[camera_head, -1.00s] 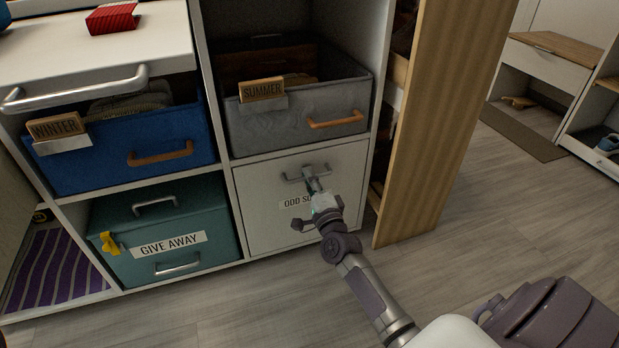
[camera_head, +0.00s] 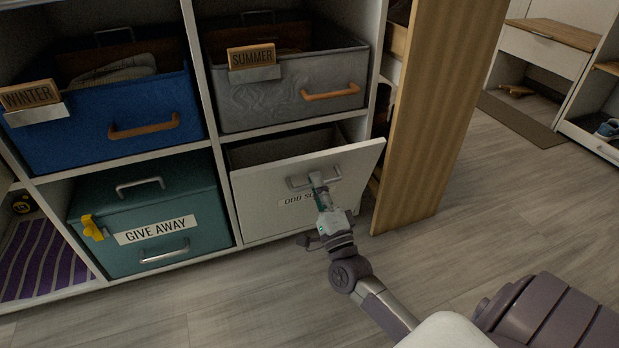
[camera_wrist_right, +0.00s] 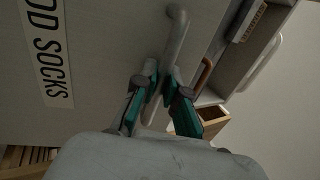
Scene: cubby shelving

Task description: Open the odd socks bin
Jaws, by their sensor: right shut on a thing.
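The odd socks bin (camera_head: 262,204) is a white front panel in the lower right cubby. Its top edge is tilted out toward me, with a dark opening behind it. A grey bar handle (camera_head: 300,182) sits near the top of the panel. Its label is partly hidden by my gripper in the head view, and "ODD SOCKS" shows in the right wrist view (camera_wrist_right: 47,52). My right gripper (camera_head: 318,182) is shut on the handle; its two fingers (camera_wrist_right: 160,95) are on either side of the bar in the wrist view. My left gripper is not in view.
A grey SUMMER bin (camera_head: 285,104) sits directly above, a blue WINTER bin (camera_head: 85,130) up left. A teal GIVE AWAY box (camera_head: 190,206) stands left of the panel. A wooden panel (camera_head: 430,120) stands close on the right. The floor in front is clear.

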